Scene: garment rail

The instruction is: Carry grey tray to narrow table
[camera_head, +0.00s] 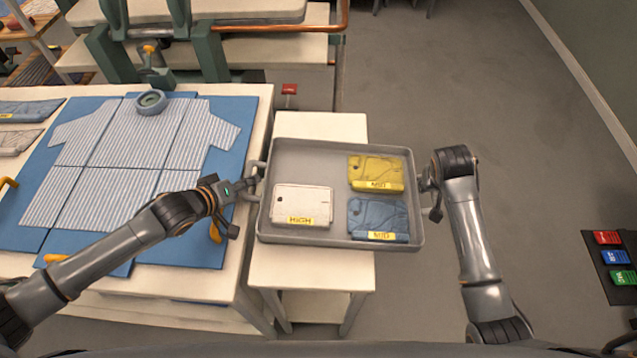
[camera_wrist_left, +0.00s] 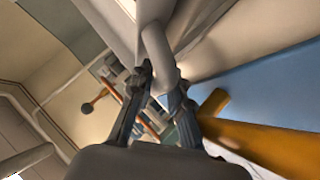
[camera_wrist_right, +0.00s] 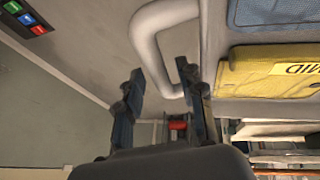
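The grey tray (camera_head: 335,146) sits level over a small white table; I cannot tell whether it rests on it. It holds a white folded garment marked HIGH (camera_head: 302,203), a yellow one marked MID (camera_head: 376,171) and a blue one marked MID (camera_head: 378,216). My left gripper (camera_head: 250,187) is at the tray's left handle; in the left wrist view the fingers (camera_wrist_left: 160,78) close on the pale handle tube (camera_wrist_left: 158,48). My right gripper (camera_head: 428,183) is at the right handle. In the right wrist view its fingers (camera_wrist_right: 159,70) stand apart around the handle (camera_wrist_right: 146,48), with a gap visible.
The small white table (camera_head: 310,272) is under the tray. A larger table (camera_head: 250,262) at left bears a striped shirt (camera_head: 120,150) on blue boards. A rail frame stands behind. Open grey floor (camera_head: 480,100) lies right, with a coloured label panel (camera_head: 610,262) at the edge.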

